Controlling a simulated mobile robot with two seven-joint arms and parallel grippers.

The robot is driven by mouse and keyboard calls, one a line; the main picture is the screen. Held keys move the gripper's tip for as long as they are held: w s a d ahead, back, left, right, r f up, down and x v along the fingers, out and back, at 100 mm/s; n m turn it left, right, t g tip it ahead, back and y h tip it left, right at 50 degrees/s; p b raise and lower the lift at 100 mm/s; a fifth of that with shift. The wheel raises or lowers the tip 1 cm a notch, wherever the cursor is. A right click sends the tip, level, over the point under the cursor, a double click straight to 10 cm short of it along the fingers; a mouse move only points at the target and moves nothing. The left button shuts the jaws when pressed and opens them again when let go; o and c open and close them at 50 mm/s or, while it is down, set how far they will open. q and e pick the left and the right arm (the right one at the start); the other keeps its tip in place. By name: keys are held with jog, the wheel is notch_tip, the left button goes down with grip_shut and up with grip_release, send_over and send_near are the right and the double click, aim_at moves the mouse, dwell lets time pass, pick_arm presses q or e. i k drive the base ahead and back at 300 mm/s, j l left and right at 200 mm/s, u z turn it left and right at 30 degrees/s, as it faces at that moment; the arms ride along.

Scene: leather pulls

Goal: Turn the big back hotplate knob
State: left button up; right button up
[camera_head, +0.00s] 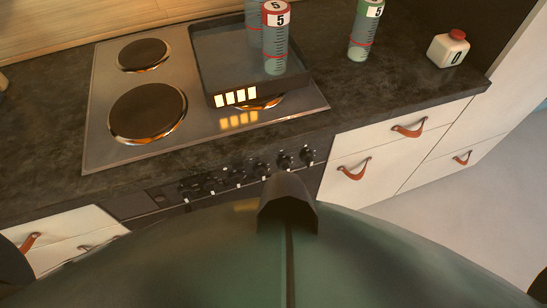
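A row of several small dark knobs (236,177) runs along the front panel of the oven, below the counter edge. Each has a small pale mark near it, too small to read, and I cannot tell which knob belongs to the big back hotplate. The steel hob (108,75) has a small back-left hotplate (143,55) and a large front-left hotplate (148,111). A front-right hotplate (262,103) is mostly covered by a dark tray; the back-right area is hidden under it. Neither of my grippers can be made out; only dark parts of mine show at the lower left and right edges.
The dark tray (207,64) holds a red-capped cylinder (275,45) marked 5 and another behind it. A green-capped cylinder (360,42) and a white red-capped jar (447,50) stand on the right counter. Drawers with leather pulls (354,170) flank the oven. My green body fills the lower foreground.

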aim_at(285, 164)
jog(key=k+l+u, duration=0.2)
jog(key=l, duration=0.15)
jog(key=k+l, duration=0.1)
jog(key=l, duration=1.15)
jog(key=k+l, duration=0.15)
jog(key=l, duration=0.45)
jog(key=u, duration=0.05)
